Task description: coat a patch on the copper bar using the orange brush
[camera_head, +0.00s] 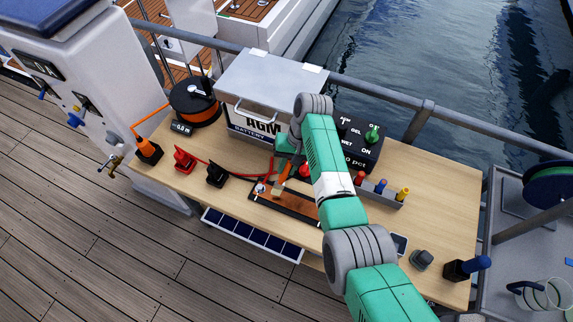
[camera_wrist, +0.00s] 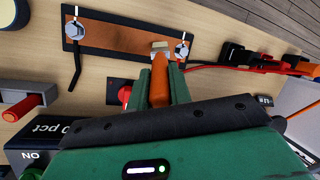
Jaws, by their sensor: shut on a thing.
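The copper bar (camera_wrist: 118,38) is a brown-orange strip in a dark frame on the wooden table, with a metal bolt near each end in the wrist view. It also shows in the head view (camera_head: 292,204), partly hidden by my arm. My gripper (camera_wrist: 162,88) is shut on the orange brush (camera_wrist: 159,82), which points toward the bar. The brush's pale tip overlaps the bar near the bolt (camera_wrist: 181,50) on the right in the wrist view. I cannot tell whether the tip touches the bar. The brush also shows in the head view (camera_head: 281,177). No separate coated patch is distinguishable.
The AGM battery (camera_head: 265,95) stands behind the bar. Black and red clamps (camera_head: 215,174) with a red cable lie to the left. A grey tray (camera_head: 378,192) of coloured handles and a dark switch box (camera_head: 358,148) are to the right.

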